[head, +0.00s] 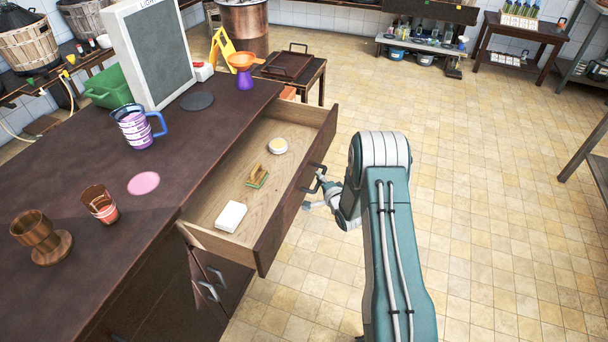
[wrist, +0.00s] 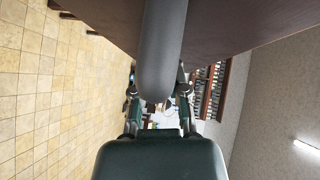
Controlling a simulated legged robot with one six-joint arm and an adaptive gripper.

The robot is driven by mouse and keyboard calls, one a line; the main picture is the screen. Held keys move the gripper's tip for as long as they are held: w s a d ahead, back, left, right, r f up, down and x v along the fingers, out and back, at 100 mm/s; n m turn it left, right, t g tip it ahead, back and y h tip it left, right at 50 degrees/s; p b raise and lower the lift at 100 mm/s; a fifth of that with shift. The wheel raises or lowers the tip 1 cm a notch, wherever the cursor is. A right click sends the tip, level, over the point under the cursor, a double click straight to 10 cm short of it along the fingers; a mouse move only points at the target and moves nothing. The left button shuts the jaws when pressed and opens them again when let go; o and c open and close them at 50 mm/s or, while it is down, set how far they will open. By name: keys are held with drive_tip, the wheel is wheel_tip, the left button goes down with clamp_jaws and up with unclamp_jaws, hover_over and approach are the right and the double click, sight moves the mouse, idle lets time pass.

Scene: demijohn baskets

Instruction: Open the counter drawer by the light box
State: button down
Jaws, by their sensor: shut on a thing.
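The counter drawer (head: 291,205) stands pulled well out of the dark counter (head: 62,230) in the head view. Inside it lie a white block (head: 231,216), a brush (head: 257,177) and a small round tin (head: 278,146). The light box (head: 152,52) stands on the counter beyond the drawer. My gripper (head: 318,196) is at the drawer's front, shut on its handle (head: 314,178). In the wrist view the grey handle bar (wrist: 162,55) runs between the fingers of my gripper (wrist: 159,97), close to the dark drawer front (wrist: 225,25).
Cupboard handles (head: 208,291) show below the drawer. The tiled floor (head: 480,190) at right is clear.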

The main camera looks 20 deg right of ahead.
drive_tip(key=s+d, duration=1.2)
drive_tip(key=d, duration=0.4)
drive_tip(key=shift+s+d+f, duration=0.15)
drive_tip(key=shift+d+f, duration=0.05)
drive_tip(key=shift+d, duration=0.05)
drive_tip(key=c, duration=0.7)
unclamp_jaws()
drive_tip(key=shift+o, duration=0.3)
drive_tip(key=shift+d, duration=0.1)
drive_tip(key=shift+r, duration=0.1)
drive_tip(key=s+d+r, duration=0.1)
drive_tip(key=s, duration=1)
drive_tip(key=shift+s+d+r, duration=0.2)
drive_tip(key=shift+s+d, duration=0.05)
drive_tip(key=shift+d, duration=0.15)
